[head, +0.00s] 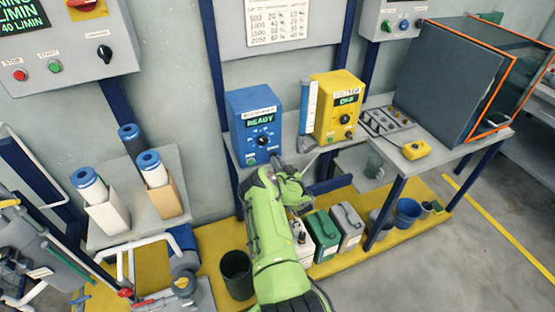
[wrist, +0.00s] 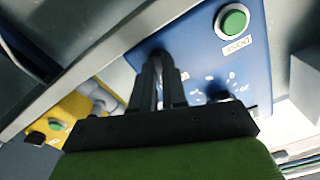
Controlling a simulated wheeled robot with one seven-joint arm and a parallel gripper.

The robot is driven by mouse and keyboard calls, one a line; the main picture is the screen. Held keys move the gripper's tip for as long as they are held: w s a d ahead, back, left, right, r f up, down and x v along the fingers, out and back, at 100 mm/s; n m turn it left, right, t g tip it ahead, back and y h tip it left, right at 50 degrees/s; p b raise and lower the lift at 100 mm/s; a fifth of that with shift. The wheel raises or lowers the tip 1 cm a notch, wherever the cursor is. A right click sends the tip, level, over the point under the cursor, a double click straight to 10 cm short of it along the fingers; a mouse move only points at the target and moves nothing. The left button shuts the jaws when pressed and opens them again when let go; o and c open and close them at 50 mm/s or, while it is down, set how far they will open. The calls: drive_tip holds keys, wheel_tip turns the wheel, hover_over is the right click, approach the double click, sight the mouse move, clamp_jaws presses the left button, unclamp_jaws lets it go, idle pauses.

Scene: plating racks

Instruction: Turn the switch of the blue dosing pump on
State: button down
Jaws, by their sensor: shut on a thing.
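The blue dosing pump (head: 256,118) stands on a shelf against the wall, its display lit with "READY". It has a dark dial (head: 262,141) and a green button (head: 250,161) low on its front. In the wrist view the blue pump (wrist: 259,60) fills the upper right, with its green button (wrist: 232,22) labelled "DOSE". My gripper (head: 276,160) is at the pump's lower right front. In the wrist view my gripper's fingers (wrist: 161,62) are close together, tips at the blue face, shut on the pump's switch. The fingertips hide the switch, so its position cannot be told.
A yellow pump (head: 340,105) with a lit display stands just right, beside a clear blue-topped cylinder (head: 308,106). Several canisters (head: 325,234) stand below on the yellow platform. A yellow box (head: 416,149) lies on the right table. Open floor is at lower right.

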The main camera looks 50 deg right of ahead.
drive_tip(key=shift+f+m+p, duration=0.15)
drive_tip(key=shift+m+p, duration=0.35)
drive_tip(key=shift+m, duration=0.7)
drive_tip(key=c, duration=1.2)
unclamp_jaws()
drive_tip(key=shift+o, duration=0.2)
drive_tip(key=p+v, duration=0.9)
drive_tip(key=v, duration=0.6)
drive_tip(key=shift+s+a, duration=0.2)
drive_tip(key=shift+s, duration=0.15)
